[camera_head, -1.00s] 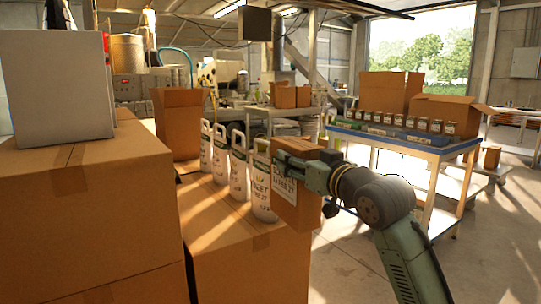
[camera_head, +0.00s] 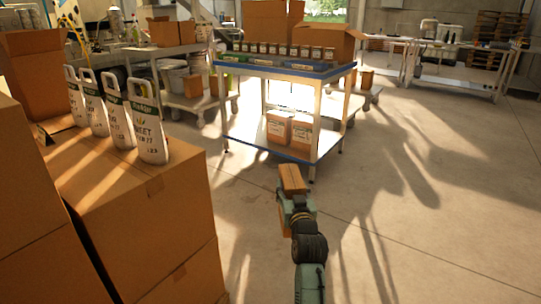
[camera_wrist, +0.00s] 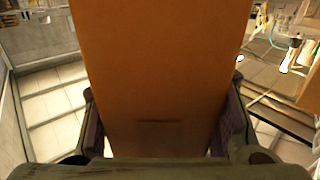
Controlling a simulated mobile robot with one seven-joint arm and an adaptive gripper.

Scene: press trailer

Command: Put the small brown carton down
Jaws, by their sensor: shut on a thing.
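The small brown carton (camera_head: 291,178) is in my gripper (camera_head: 297,205), held in the air over the open floor in the head view. Most of the carton's lower part is hidden behind the gripper and arm there. In the wrist view the carton (camera_wrist: 160,75) fills the middle, with a finger of my gripper (camera_wrist: 160,135) against each side. Beyond the carton in the head view stands a blue-edged table (camera_head: 290,157).
The table's top holds small jars (camera_head: 285,50), blue trays (camera_head: 300,66) and open boxes (camera_head: 330,40). The floor (camera_head: 430,220) at right is clear.

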